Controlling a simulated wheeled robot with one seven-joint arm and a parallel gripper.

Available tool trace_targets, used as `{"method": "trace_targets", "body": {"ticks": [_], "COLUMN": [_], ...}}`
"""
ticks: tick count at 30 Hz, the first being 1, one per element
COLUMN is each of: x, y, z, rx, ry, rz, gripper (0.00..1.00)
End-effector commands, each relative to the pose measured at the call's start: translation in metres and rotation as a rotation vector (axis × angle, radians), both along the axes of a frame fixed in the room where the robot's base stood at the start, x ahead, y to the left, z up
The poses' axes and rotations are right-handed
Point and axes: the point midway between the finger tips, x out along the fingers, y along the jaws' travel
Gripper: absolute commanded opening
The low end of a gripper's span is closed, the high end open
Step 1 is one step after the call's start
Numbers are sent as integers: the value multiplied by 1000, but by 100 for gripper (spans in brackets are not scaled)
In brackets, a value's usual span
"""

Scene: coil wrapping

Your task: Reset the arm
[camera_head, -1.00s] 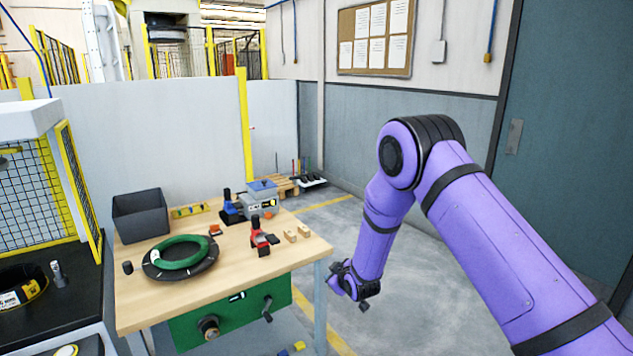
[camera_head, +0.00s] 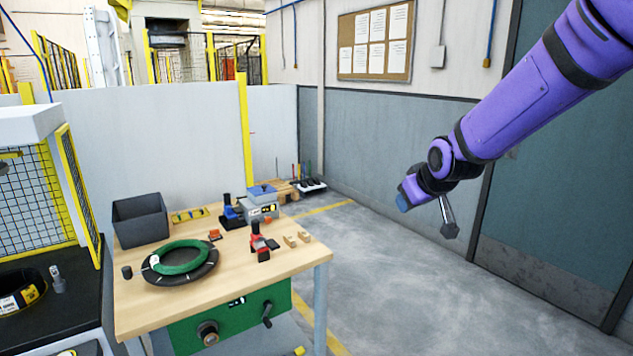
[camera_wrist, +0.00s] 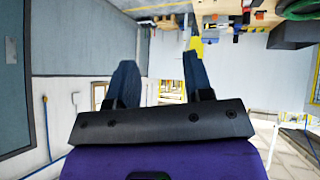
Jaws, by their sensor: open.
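My arm (camera_head: 535,95) is raised at the right of the head view, reaching down-left from the top right corner. My gripper (camera_wrist: 158,75) is open, with two dark fingers spread apart and nothing between them in the wrist view. In the head view it hangs in free air to the right of the workbench, in front of the grey wall and teal door, touching nothing. The wrist view appears upside down, with the bench along its top right edge.
The wooden workbench (camera_head: 130,312) stands left of my gripper. On it are a green coil (camera_head: 180,257) on a black ring, a dark bin (camera_head: 140,219), a red tool (camera_head: 260,243) and a blue-grey device (camera_head: 262,203). The floor (camera_head: 410,300) between bench and door (camera_head: 560,170) is clear.

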Motion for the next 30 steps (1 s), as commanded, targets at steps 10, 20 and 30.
{"method": "trace_targets", "body": {"ticks": [10,20,30], "x": [-113,-230,-325], "y": [-46,-75,-89], "z": [65,90,86], "rx": [52,98,132], "ry": [105,206,291], "rz": [-134,-263,-371], "gripper": [47,47,47]}}
